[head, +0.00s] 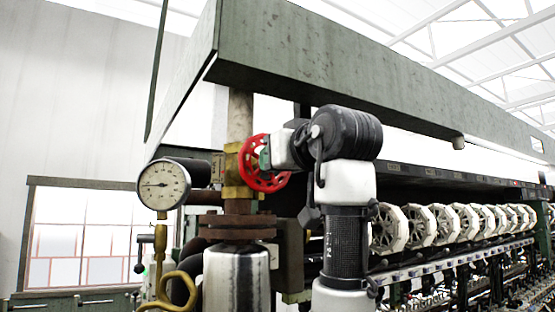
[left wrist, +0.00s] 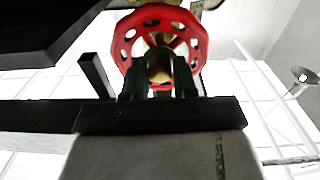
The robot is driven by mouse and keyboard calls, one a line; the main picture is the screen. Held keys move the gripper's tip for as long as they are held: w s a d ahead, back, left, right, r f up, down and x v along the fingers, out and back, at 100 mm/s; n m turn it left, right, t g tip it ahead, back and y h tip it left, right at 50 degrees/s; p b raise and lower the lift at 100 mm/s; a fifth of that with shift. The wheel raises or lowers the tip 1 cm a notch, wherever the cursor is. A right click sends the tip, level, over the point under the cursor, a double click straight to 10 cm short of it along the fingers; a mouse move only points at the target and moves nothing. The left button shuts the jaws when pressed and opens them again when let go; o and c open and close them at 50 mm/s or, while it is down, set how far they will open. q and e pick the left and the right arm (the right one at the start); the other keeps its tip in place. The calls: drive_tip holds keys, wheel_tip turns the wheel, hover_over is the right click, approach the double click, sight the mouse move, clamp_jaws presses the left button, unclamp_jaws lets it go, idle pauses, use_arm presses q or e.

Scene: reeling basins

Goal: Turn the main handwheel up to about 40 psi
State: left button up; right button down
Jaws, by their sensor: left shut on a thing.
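The red handwheel (head: 265,186) sits on a brass valve on the vertical pipe, left of centre in the head view. It fills the top middle of the left wrist view (left wrist: 199,42). My left gripper (head: 266,156) reaches it from the right and is shut on it. In the left wrist view the two fingers (left wrist: 160,79) are at the wheel's near side, in front of its hub; their exact contact is hidden. The round pressure gauge (head: 163,184) stands left of the valve. Its thin needle points left; the figures are too small to read. My right gripper is not in view.
A large green beam (head: 330,55) runs above the wheel and my arm. Below the valve are a rusty flange (head: 237,227) and a shiny metal cylinder (head: 236,280). A row of white reels (head: 420,226) recedes to the right. A brass pipe fitting (head: 178,288) stands lower left.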

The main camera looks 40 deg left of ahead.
use_arm(q)
drive_tip(key=n, duration=1.9)
drive_tip(key=shift+f, duration=0.15)
drive_tip(key=o, duration=0.8)
